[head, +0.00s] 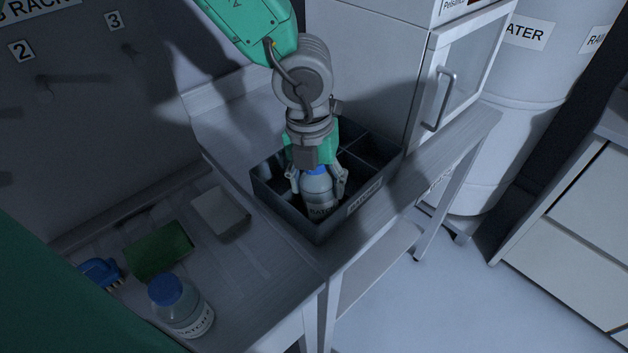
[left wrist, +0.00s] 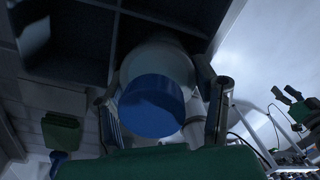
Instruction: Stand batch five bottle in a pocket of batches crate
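A clear bottle with a blue cap (head: 317,171) and a "BATCH" label stands about upright at the front pocket of the dark batches crate (head: 364,195). Its number is not readable, and its base is hidden. My left gripper (head: 318,185) comes down from above with a finger on each side of the bottle, shut on it. The left wrist view shows the blue cap (left wrist: 152,106) between the two fingers, beside the crate's dividers (left wrist: 115,28). A second blue-capped bottle (head: 181,306) stands on the bench at lower left. My right gripper (left wrist: 290,95) shows small at the right of the left wrist view.
A green sponge (head: 160,250), a blue brush (head: 101,272) and a small white tray (head: 220,212) lie on the bench, left of the crate. A white cabinet (head: 385,70) stands close behind the crate. The crate's other visible pockets look empty.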

